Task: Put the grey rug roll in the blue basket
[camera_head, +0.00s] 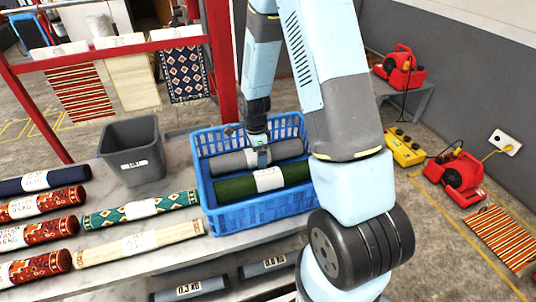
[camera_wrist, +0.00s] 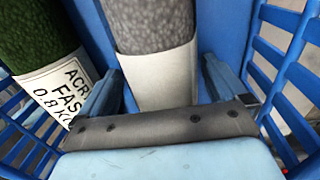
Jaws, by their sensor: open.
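The grey rug roll (camera_head: 288,149) lies inside the blue basket (camera_head: 258,214), behind a green roll (camera_head: 236,188). My gripper (camera_head: 259,158) is down in the basket at the middle of the grey roll. In the wrist view my open fingers (camera_wrist: 162,88) stand on either side of the grey roll (camera_wrist: 152,25), at its white label, with gaps beside it. The green roll (camera_wrist: 40,35) with a white label lies just to the left there. The underside of the grey roll is hidden.
A grey bin (camera_head: 132,150) stands left of the basket on the table. Several patterned rolls, including a green one (camera_head: 140,210), lie at the left. A red rack (camera_head: 120,50) with hanging rugs stands behind.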

